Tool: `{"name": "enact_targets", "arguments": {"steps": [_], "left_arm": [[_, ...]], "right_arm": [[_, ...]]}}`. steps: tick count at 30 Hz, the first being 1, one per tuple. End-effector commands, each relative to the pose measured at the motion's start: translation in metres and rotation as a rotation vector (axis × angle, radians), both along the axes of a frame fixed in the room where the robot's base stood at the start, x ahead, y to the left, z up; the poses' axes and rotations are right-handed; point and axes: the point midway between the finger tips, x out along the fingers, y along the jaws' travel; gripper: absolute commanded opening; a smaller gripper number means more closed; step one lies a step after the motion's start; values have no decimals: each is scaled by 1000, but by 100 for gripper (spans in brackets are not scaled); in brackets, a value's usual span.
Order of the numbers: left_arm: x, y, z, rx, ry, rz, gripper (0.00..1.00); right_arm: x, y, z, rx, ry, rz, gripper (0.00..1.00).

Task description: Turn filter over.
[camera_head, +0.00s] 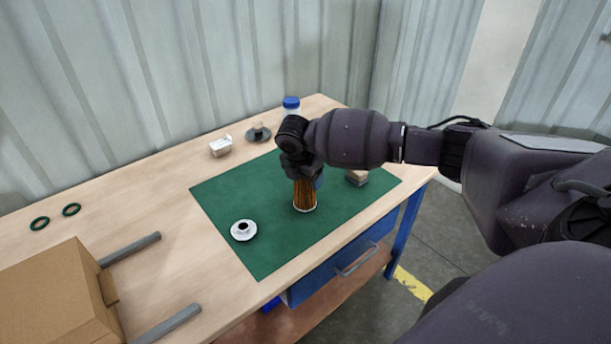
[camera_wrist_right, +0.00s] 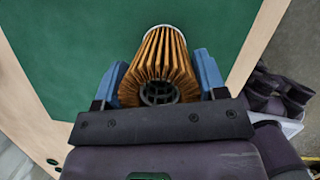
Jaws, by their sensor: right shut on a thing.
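The filter (camera_head: 305,196) is a pleated orange-brown cylinder with a pale rim at its lower end. It is upright over the green mat (camera_head: 270,258), and I cannot tell whether its lower end touches the mat. My right gripper (camera_head: 304,174) is shut on it from above, around its upper part. In the right wrist view the filter (camera_wrist_right: 166,55) sits between the two blue fingers of my right gripper (camera_wrist_right: 162,82), with a dark open grid at its near end. My left gripper is not in view.
A white disc with a dark centre (camera_head: 243,230) lies on the mat, left of the filter. A small block (camera_head: 357,178) is to the right. A blue-capped bottle (camera_head: 291,104), a white box (camera_head: 220,147) and green rings (camera_head: 71,209) are on the table. A cardboard box (camera_head: 55,295) stands front left.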

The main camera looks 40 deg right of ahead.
Motion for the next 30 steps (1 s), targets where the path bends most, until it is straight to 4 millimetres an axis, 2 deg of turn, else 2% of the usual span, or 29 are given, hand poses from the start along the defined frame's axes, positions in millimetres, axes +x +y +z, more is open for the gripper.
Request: {"name": "enact_targets", "arguments": {"steps": [6,7,12,26,30], "left_arm": [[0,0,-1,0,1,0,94],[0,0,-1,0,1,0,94],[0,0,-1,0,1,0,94],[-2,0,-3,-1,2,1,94],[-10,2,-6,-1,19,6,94]], "right_arm": [[0,0,-3,0,0,0,40],[0,0,-2,0,0,0,69],[0,0,-2,0,0,0,95],[0,0,-1,0,0,0,95],[-2,7,27,0,-5,1,95]]}}
